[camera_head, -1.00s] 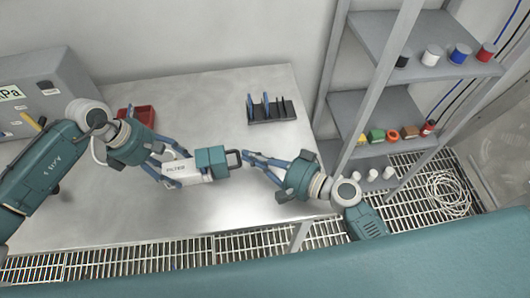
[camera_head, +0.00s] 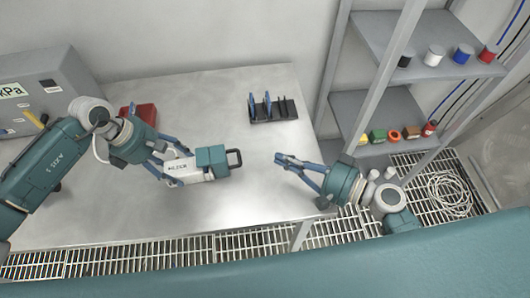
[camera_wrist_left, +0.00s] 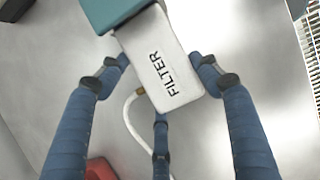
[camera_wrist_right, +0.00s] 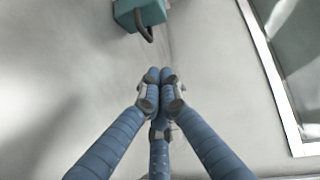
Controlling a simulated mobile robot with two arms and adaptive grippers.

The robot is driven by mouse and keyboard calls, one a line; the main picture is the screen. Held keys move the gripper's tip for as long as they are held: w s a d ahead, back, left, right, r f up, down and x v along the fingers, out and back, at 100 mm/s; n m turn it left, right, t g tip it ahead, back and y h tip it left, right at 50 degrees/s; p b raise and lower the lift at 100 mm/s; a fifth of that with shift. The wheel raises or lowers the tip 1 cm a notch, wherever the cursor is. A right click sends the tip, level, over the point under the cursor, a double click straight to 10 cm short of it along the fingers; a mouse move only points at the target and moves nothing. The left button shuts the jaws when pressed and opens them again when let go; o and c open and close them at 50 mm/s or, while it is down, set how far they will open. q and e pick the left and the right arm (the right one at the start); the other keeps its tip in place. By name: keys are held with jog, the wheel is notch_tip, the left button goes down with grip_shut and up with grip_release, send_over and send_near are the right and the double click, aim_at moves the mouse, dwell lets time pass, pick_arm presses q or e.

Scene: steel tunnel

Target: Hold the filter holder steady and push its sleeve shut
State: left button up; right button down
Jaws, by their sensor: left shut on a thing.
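The filter holder has a white body (camera_head: 190,171) marked FILTER, a teal sleeve (camera_head: 211,159) on its right end and a dark loop handle (camera_head: 236,158).
The steel table (camera_head: 130,215) is clear in front of the holder. A dark rack (camera_head: 272,112) with blue plates stands at the back. A red tray (camera_head: 146,112) and a grey gauge box (camera_head: 45,88) are at the left. Grey shelves (camera_head: 375,105) with coloured items stand at the right.

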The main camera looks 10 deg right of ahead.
jog(key=shift+v, duration=1.9)
pick_arm(q)
jog(key=shift+a, duration=0.1)
jog(key=o, duration=1.4)
jog(key=shift+c, duration=0.2)
